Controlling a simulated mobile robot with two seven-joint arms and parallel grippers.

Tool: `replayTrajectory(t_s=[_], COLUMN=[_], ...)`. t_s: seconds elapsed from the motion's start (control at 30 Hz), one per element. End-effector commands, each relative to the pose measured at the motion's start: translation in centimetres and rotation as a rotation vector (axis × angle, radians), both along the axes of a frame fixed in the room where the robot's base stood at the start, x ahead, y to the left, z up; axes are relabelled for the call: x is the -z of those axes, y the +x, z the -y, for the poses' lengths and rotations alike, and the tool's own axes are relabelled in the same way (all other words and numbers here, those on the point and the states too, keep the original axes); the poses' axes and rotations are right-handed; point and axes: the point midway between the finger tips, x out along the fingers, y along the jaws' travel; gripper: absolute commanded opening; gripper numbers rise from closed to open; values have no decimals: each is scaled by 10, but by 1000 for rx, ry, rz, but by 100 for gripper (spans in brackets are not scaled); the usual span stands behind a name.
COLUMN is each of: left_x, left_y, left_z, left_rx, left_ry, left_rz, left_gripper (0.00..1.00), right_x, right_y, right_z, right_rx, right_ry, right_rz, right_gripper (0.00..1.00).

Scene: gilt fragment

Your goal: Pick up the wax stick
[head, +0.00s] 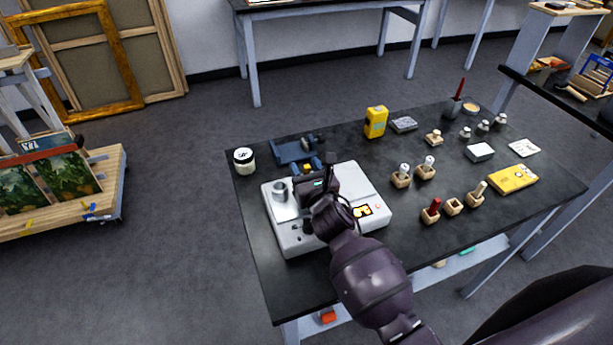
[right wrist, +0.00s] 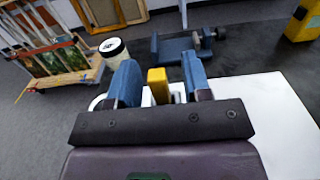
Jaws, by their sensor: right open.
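A short yellow piece (head: 307,168), which I take to be the wax stick, stands at the far edge of the white device on the black table. In the right wrist view the yellow piece (right wrist: 158,86) sits between the two blue fingers of my right gripper (right wrist: 160,68). There is a visible gap on each side of it. In the head view my right gripper (head: 312,174) is over the device, and its body hides part of it. The yellow piece's lower end is hidden. My left gripper is not in view.
The white device (head: 374,196) has a metal cup (head: 281,191) on its left. A yellow box (head: 376,122) and several small wooden holders stand farther right. The table's front left is clear.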

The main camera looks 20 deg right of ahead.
Motion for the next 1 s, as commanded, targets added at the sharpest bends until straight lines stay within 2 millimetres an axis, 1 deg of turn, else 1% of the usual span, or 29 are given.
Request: replayTrajectory(t_s=[0.03, 0.1, 0.37, 0.6, 0.67, 0.9, 1.0], left_x=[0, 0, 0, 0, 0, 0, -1], left_y=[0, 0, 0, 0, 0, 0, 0], left_z=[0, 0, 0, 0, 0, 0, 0], left_rx=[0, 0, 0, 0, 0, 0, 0], left_ry=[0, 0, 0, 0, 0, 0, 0], left_rz=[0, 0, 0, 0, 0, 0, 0], left_gripper=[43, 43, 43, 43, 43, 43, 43], right_x=[-1, 0, 0, 0, 0, 0, -3], right_y=[5, 8, 9, 9, 9, 9, 9], right_z=[-1, -1, -1, -1, -1, -1, 0], right_rx=[-1, 0, 0, 0, 0, 0, -1], right_ry=[1, 0, 0, 0, 0, 0, -1], right_rz=[1, 0, 0, 0, 0, 0, 1], right_gripper=[45, 45, 45, 8, 0, 0, 0])
